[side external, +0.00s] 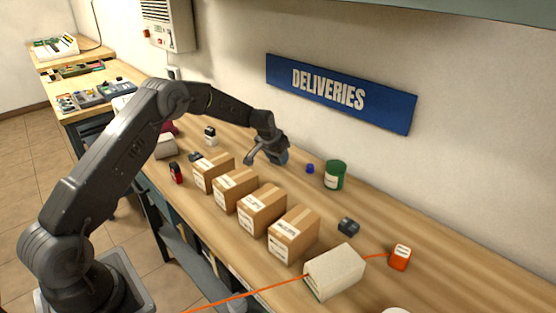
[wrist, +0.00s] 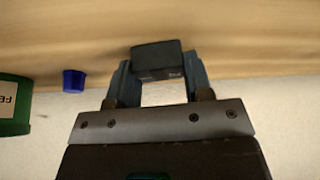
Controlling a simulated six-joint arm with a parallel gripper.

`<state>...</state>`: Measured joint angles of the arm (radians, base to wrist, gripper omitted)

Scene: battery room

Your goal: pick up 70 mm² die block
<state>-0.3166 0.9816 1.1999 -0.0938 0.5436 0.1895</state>
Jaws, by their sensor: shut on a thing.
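My gripper (wrist: 157,85) is shut on a dark die block (wrist: 157,60), with one finger on each side of it. The block has small pale marking on its face, too small to read as 70 mm². In the side view my gripper (side external: 279,156) is low over the back of the bench, behind the cartons; the held block cannot be made out there. Two other small dark blocks show in the side view, one (side external: 348,226) at the right near the white box and one (side external: 195,157) left of the cartons.
Several cardboard cartons (side external: 262,209) stand in a row in front of my gripper. A blue cap (side external: 310,168) and a green tin (side external: 335,176) stand to its right. An orange cord (side external: 250,293) runs past a white box (side external: 334,272) toward an orange item (side external: 400,257). The wall is close behind.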

